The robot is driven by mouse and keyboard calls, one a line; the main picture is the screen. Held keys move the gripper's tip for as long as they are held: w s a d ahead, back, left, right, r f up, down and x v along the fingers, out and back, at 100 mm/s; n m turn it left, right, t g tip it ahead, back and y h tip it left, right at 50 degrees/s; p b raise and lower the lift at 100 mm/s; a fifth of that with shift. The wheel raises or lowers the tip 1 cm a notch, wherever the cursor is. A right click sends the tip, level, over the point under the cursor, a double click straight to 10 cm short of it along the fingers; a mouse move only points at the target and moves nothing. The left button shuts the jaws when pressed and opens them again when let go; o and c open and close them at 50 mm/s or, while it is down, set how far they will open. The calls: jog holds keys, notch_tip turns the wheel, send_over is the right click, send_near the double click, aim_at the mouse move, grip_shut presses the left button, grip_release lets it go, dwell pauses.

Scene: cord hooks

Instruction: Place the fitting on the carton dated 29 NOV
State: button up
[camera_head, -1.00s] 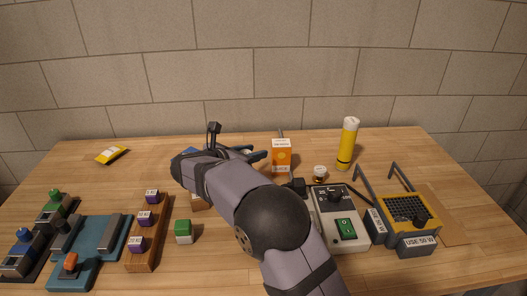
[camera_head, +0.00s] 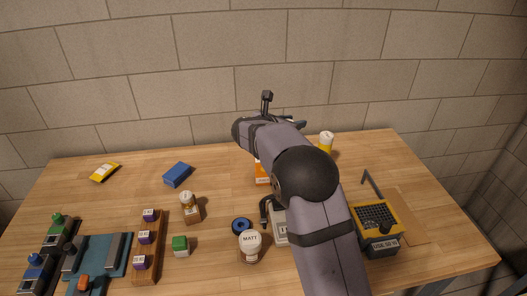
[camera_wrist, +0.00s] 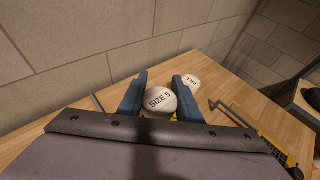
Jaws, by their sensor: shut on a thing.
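My gripper (camera_wrist: 159,96) is shut on a round white-topped piece marked SIZE 5 (camera_wrist: 159,101), seen between the two blue fingers in the wrist view; I take it to be the fitting. In the head view my gripper (camera_head: 292,124) is high at the back, near the wall, and what it holds does not show clearly there. An orange and white carton (camera_head: 262,172) stands below, mostly behind my arm. No date can be read on it.
A yellow cylinder with a white top (camera_head: 326,142) stands just right of my arm. A jar marked MATT (camera_head: 250,246), a blue ring (camera_head: 241,226), a blue block (camera_head: 178,174) and a yellow device (camera_head: 377,221) are around. The back left table is largely free.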

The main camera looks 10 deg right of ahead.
jog(key=w+a+f+n+t+y, duration=0.1)
jog(key=w+a+n+t+y, duration=0.3)
jog(key=a, duration=0.4)
notch_tip(320, 180, down, 10)
jog(key=g, duration=0.1)
jog(key=shift+w+p, duration=0.35)
jog(key=shift+f, duration=0.3)
jog(key=o, duration=1.1)
